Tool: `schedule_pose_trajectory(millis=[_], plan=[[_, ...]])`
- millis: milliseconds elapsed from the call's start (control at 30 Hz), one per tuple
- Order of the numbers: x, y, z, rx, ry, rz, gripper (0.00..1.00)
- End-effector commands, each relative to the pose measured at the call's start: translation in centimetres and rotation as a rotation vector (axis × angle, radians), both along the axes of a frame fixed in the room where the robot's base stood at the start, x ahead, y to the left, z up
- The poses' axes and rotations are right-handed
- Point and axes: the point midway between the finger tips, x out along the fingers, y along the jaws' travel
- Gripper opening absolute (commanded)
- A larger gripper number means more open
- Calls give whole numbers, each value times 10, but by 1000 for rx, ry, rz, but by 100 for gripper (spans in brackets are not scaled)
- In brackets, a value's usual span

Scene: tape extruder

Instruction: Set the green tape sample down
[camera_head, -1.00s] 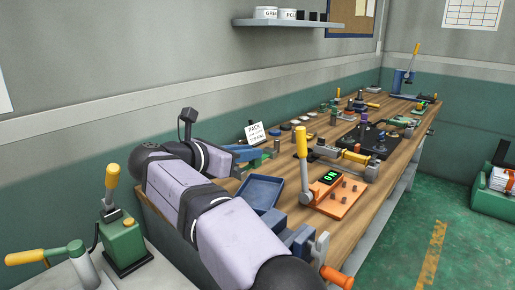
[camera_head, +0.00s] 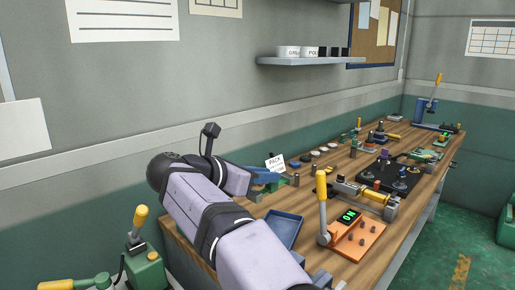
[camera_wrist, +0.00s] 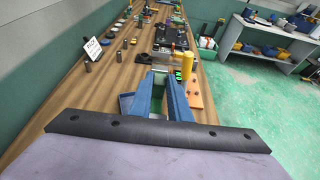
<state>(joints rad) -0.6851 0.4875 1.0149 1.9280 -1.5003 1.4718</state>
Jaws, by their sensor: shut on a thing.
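My gripper (camera_head: 265,176) hangs over the left side of the wooden bench, at the far end of my arm. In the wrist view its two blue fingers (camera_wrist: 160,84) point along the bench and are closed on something. A dark blue tray (camera_head: 285,229) lies on the bench in front of my gripper.
An orange unit (camera_head: 357,241) with a lit display and a yellow-handled lever stands right of the tray. A white PACK sign (camera_head: 275,163) stands behind my gripper. Several small pucks and posts line the back. A black plate (camera_head: 385,176) with fixtures lies farther along. Bare wood shows between.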

Motion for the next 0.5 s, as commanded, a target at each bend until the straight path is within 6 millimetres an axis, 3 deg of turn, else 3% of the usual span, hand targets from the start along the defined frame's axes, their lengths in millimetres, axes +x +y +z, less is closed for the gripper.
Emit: schedule_pose_trajectory(millis=[33, 500], plan=[[0, 0, 23, 0, -1, 0, 0], [0, 0, 127, 0, -1, 0, 0]])
